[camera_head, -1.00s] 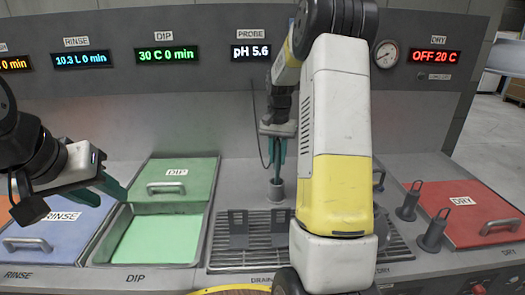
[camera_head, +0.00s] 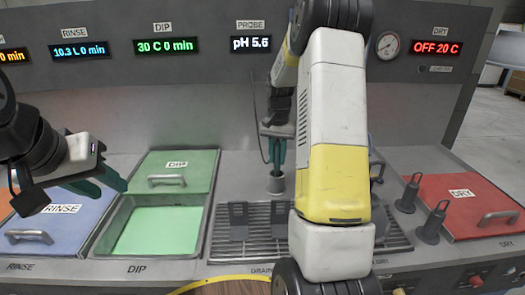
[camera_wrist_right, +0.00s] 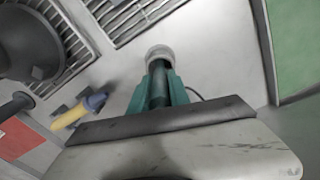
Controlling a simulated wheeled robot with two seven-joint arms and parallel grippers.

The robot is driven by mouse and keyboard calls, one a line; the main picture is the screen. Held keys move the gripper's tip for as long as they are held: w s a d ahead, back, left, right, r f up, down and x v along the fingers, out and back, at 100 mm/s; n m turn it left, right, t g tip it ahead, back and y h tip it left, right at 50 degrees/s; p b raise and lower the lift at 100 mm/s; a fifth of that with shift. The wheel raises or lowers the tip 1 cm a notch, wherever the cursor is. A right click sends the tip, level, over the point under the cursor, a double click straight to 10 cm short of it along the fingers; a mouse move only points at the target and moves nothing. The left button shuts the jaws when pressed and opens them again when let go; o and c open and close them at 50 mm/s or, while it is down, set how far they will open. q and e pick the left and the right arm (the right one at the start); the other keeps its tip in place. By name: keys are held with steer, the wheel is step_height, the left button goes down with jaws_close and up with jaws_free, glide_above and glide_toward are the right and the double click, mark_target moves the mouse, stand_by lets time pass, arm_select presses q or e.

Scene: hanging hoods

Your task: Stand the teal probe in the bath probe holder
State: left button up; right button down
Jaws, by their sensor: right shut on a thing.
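The slim dark-teal probe (camera_wrist_right: 158,84) is between the teal fingers of my right gripper (camera_wrist_right: 160,90), which is shut on it. In the head view, the right gripper (camera_head: 276,152) points down over the bath probe holder (camera_head: 275,184), a small grey cup on the deck. The probe's lower end reaches the holder's mouth; how deep it sits inside I cannot tell. The holder also shows in the right wrist view (camera_wrist_right: 159,53), straight beyond the fingertips. My left gripper (camera_head: 108,185) has teal fingers and hangs empty over the blue rinse lid and green dip bath; its fingers appear apart.
A thin cable (camera_head: 266,130) hangs beside the right gripper. The open dip bath (camera_head: 106,232) is left of the holder, and the drain rack (camera_head: 222,250) with upright grey brackets (camera_head: 238,218) is in front. Grey handled posts (camera_head: 433,222) and the red dry lid (camera_head: 462,200) are at right.

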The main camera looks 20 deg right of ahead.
mark_target(277, 144)
steer(key=c, duration=1.1)
jaws_free()
steer(key=shift+c, duration=0.2)
step_height(277, 144, up, 8)
steer(key=shift+f, duration=0.1)
